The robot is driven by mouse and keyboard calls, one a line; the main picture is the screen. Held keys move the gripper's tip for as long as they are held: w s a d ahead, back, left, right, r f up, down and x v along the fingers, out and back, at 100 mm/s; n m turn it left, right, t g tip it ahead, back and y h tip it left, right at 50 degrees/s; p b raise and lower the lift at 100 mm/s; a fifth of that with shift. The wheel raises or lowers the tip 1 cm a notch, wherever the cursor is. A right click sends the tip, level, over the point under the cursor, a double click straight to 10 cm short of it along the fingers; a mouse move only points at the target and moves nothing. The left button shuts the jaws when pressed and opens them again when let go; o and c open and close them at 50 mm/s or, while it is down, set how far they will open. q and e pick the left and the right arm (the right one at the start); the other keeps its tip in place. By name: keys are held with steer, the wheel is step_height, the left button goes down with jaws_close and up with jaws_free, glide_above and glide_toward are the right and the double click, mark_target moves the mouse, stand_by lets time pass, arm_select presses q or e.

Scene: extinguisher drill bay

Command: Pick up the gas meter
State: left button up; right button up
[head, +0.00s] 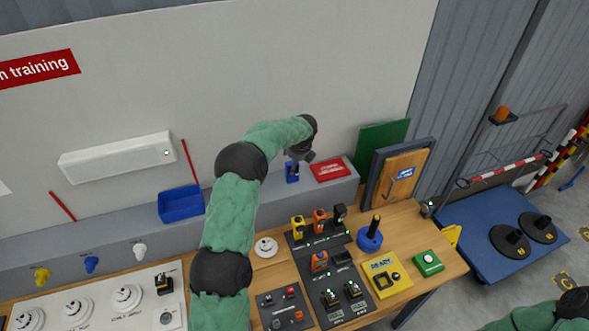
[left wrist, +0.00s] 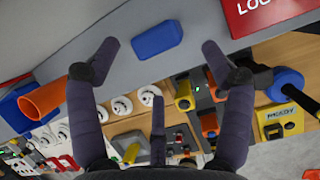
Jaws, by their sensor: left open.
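No label reading gas meter is legible. A small blue handheld device (head: 292,174) stands on the grey ledge at the back wall, left of a red plate. In the left wrist view what looks like the same blue body (left wrist: 157,41) lies between and beyond my finger tips. My left gripper (head: 298,156) is over the ledge, just above this device. Its fingers (left wrist: 160,50) are spread wide with nothing held. Other handheld devices, yellow (head: 298,227), orange (head: 320,220) and black (head: 340,213), stand in a dark dock on the bench. My right gripper is not seen.
The red plate (head: 330,169) lies close right of the blue device. A blue bin (head: 181,204) is farther left on the ledge. A wooden board (head: 401,177) stands at the right end. The bench below holds detectors, chargers and a yellow box (head: 387,275).

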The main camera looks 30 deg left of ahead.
arm_select(q)
steer(key=shift+p+x, duration=0.95)
steer(key=shift+x, duration=3.15)
steer(key=shift+r, duration=0.1)
jaws_close()
